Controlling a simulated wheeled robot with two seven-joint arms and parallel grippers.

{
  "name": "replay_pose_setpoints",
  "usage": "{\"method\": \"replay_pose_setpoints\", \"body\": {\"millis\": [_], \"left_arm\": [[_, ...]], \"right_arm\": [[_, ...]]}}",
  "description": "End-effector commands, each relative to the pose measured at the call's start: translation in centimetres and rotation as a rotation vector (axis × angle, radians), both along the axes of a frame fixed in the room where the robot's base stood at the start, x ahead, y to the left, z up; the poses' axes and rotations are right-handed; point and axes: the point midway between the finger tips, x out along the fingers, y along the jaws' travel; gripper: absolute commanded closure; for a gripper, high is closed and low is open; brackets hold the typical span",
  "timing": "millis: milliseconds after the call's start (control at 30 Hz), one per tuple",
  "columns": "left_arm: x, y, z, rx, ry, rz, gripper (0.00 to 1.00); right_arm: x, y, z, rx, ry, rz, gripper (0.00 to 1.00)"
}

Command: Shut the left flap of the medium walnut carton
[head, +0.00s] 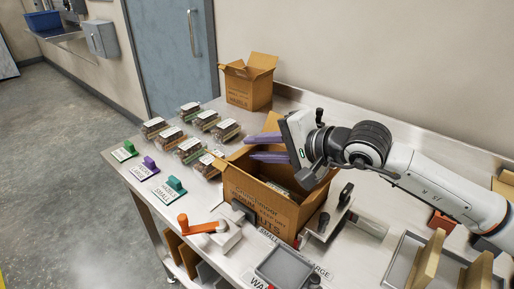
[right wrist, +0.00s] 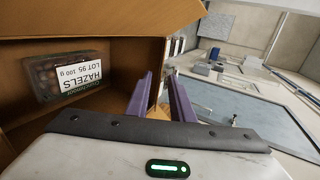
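An open cardboard carton (head: 262,205) with printed sides, its full wording unreadable, stands mid-table in the head view. A flap (head: 226,166) shows on its left side, and another stands up behind my fingers. In the right wrist view, the carton interior (right wrist: 120,75) holds a clear tray labelled HAZELS (right wrist: 68,75). My right gripper (head: 264,147) is over the carton's far left part, its purple fingers apart. In the right wrist view the fingers (right wrist: 162,95) straddle a strip of cardboard; I cannot tell whether they touch it. My left gripper is out of view.
Several filled clamshell trays (head: 190,146) stand left of the carton. A second open carton (head: 249,87) is at the back. Green and purple stamps (head: 150,163) line the left edge. An orange-handled device (head: 205,227) and a metal press (head: 330,222) are close in front.

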Motion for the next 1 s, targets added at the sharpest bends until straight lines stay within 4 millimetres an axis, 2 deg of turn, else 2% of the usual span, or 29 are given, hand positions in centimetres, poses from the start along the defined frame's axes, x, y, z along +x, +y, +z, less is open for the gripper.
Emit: {"method": "replay_pose_setpoints", "body": {"millis": [267, 500, 900, 1000], "left_arm": [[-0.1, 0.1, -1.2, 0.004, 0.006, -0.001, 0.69], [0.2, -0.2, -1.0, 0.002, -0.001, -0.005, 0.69], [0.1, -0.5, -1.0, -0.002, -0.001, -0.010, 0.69], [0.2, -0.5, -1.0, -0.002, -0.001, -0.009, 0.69]], "right_arm": [[-3.2, -3.4, 2.0, -0.003, -0.003, -0.001, 0.79], [-5.6, -5.7, 3.7, -0.002, -0.002, -0.001, 0.79], [-6.2, -6.2, 4.2, -0.001, 0.000, 0.000, 0.79], [-6.3, -5.9, 4.5, 0.017, 0.007, 0.005, 0.96]]}}
